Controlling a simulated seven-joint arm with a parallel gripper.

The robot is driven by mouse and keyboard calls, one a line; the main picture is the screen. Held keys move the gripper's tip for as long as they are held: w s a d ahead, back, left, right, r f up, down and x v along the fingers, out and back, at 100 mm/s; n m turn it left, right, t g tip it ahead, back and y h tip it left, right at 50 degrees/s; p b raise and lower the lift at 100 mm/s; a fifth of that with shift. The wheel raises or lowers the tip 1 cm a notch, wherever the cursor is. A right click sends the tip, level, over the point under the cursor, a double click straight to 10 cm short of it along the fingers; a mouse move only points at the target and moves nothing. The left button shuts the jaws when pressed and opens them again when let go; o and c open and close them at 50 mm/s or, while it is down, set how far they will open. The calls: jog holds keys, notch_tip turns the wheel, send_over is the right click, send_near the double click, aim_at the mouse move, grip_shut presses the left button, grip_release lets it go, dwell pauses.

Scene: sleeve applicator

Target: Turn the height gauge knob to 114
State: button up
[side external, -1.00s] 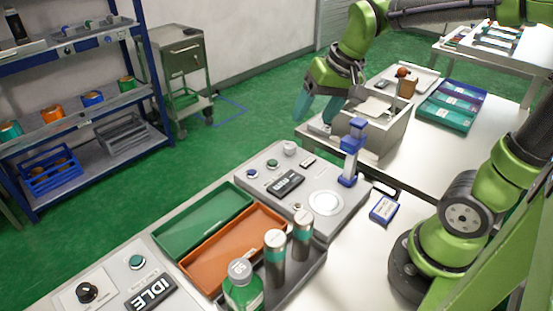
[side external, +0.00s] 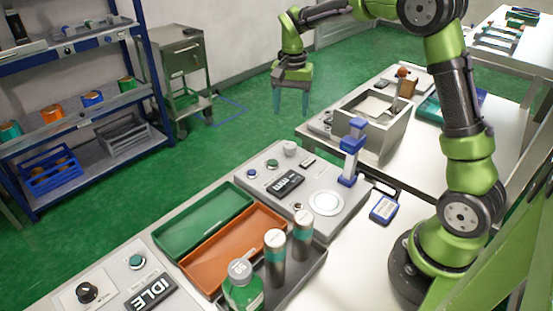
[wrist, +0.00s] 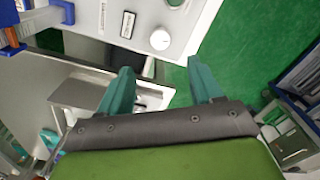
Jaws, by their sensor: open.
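The height gauge (side external: 335,188) is a grey panel at the far end of the near bench, with a blue upright post (side external: 352,150) and a round pale plate. A pale round knob (side external: 290,148) stands at its back edge; it also shows in the wrist view as a white knob (wrist: 160,40) ahead of the fingers. A dark display (side external: 286,183) sits on the panel; its digits are too small to read. My gripper (side external: 291,104) is open and empty, fingers pointing down, behind and above the panel, apart from the knob. Both teal fingers show in the wrist view (wrist: 160,68).
A green tray (side external: 203,222) and an orange tray (side external: 232,246) lie beside the panel. Grey cylinders (side external: 275,258) and a green bottle (side external: 243,291) stand in front. A grey open bin (side external: 390,138) is on the far table. The floor behind the panel is clear.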

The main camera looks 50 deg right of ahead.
aim_at(290, 145)
notch_tip(290, 145, down, 12)
jog(key=shift+r, duration=0.1)
dwell(0.4)
jog(key=c, duration=1.1)
jog(key=shift+o, duration=0.2)
